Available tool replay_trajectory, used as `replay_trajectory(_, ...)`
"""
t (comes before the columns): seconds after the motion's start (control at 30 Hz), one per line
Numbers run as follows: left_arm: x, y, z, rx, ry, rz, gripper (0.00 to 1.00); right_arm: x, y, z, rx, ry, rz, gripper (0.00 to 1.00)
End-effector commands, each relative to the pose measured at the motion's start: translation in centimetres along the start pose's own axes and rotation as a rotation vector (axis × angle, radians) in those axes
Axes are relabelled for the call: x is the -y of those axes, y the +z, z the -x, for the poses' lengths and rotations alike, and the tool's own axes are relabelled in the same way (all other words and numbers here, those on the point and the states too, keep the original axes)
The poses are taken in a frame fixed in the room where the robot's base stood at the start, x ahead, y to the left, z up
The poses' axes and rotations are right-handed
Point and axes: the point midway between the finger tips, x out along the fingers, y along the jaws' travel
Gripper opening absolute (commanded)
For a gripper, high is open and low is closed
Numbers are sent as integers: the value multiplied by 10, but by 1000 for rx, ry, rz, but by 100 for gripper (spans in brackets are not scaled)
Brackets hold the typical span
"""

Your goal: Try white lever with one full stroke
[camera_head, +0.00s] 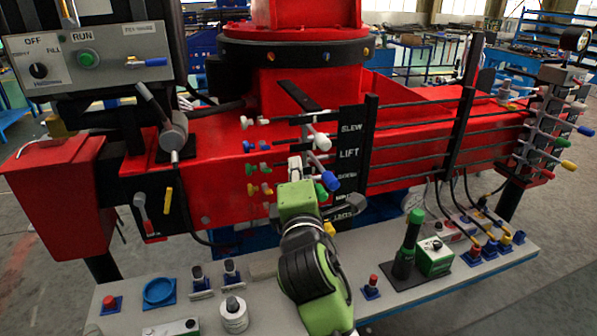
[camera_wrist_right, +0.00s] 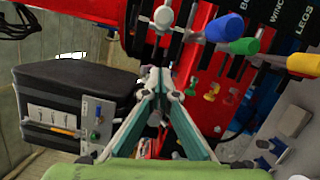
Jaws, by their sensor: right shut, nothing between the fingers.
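The white lever's knob (camera_head: 322,141) sticks out from the valve row on the red crane, left of the black label strip. It also shows in the wrist view (camera_wrist_right: 163,17), above the fingertips. The blue knob (camera_head: 330,181) sits below it in the head view and the green knob (camera_head: 320,191) is partly behind my gripper. My right gripper (camera_head: 295,162) is just below and left of the white knob. In the wrist view its fingertips (camera_wrist_right: 164,77) meet, with nothing between them. A gap shows there between fingertips and white knob. My left gripper is out of view.
A black label strip (camera_head: 349,150) stands right of the levers. A grey bench (camera_head: 440,283) with a green-handled lever (camera_head: 411,236) and several buttons lies in front. A control box (camera_head: 90,60) and a grey lever (camera_head: 160,115) are at left. More colored levers (camera_head: 560,130) are at far right.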

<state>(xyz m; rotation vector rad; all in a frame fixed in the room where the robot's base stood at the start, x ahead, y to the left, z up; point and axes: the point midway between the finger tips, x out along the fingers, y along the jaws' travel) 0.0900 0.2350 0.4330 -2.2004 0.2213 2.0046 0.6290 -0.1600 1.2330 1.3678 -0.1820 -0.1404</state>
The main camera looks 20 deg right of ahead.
Motion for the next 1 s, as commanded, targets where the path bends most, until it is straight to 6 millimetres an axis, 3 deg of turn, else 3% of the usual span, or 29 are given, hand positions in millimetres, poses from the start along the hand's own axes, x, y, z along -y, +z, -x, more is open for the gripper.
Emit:
replay_trajectory(0.2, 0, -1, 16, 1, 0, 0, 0, -3, 3, -45, 2, -1, 1, 0)
replay_trajectory(0.3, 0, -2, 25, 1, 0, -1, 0, -3, 21, -46, 1, -1, 1, 0)
replay_trajectory(0.5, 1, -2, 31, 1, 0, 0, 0, -1, 37, -50, 1, 0, 1, 0)
replay_trajectory(0.87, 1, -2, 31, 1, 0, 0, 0, 1, 39, -50, 0, 0, -1, 0)
replay_trajectory(1.0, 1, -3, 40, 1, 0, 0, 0, -1, 46, -51, 1, -2, 2, 0)
